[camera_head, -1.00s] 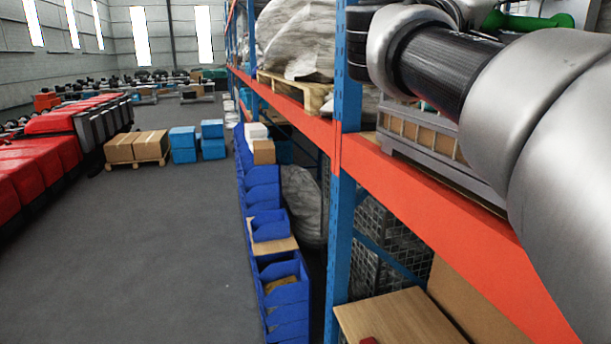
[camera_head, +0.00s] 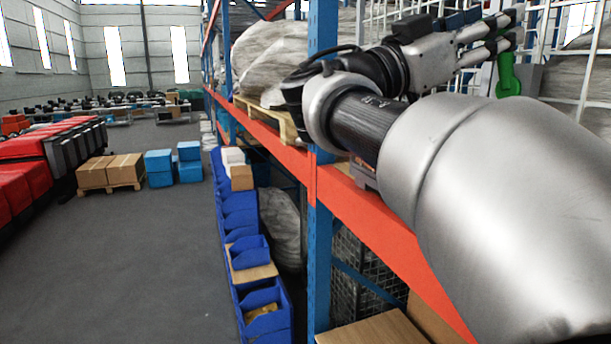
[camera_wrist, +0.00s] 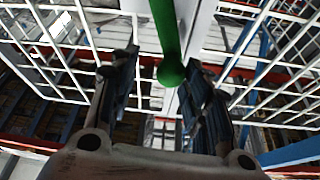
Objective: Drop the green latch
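The green latch (camera_wrist: 168,40) shows in the wrist view as a green bar with a rounded end, in front of a white post. Its rounded end lies between the two fingers of my gripper (camera_wrist: 160,75), with a visible gap on either side in the picture. In the head view the green latch (camera_head: 507,76) is partly visible at the upper right, close to the fingertips of my gripper (camera_head: 516,28). My gripper is open, and I see no clear contact with the latch. The depth between latch and fingers is hard to judge.
A white wire cage (camera_wrist: 70,50) surrounds the latch area. An orange rack beam (camera_head: 385,232) and a blue upright (camera_head: 318,250) stand below and left of my arm. A wrapped load (camera_head: 268,65) sits on the shelf.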

